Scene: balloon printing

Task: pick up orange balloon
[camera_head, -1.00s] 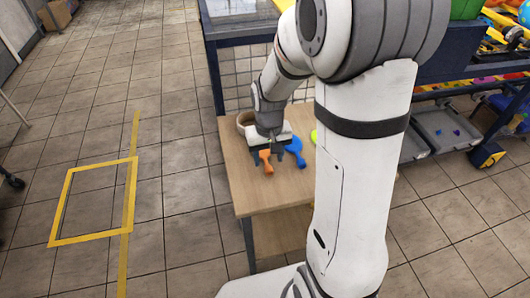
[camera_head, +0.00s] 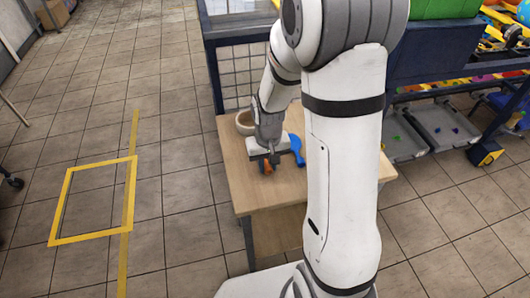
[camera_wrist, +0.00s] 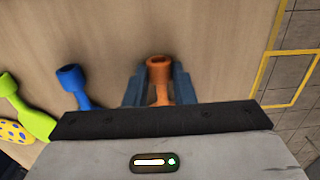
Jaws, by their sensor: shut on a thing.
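The orange balloon (camera_wrist: 159,64) lies on the wooden table between the two fingers of my gripper (camera_wrist: 159,88) in the wrist view. My gripper is shut on it, and the palm hides its wider part. In the head view a little of the orange balloon (camera_head: 267,168) shows below my gripper (camera_head: 266,163), low over the table's near left part.
A blue balloon (camera_wrist: 75,82) lies left of my gripper, also seen in the head view (camera_head: 297,150). A green balloon (camera_wrist: 30,112) and a yellow spotted one (camera_wrist: 14,132) lie further left. A round bowl (camera_head: 244,123) stands at the back of the wooden table (camera_head: 234,180).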

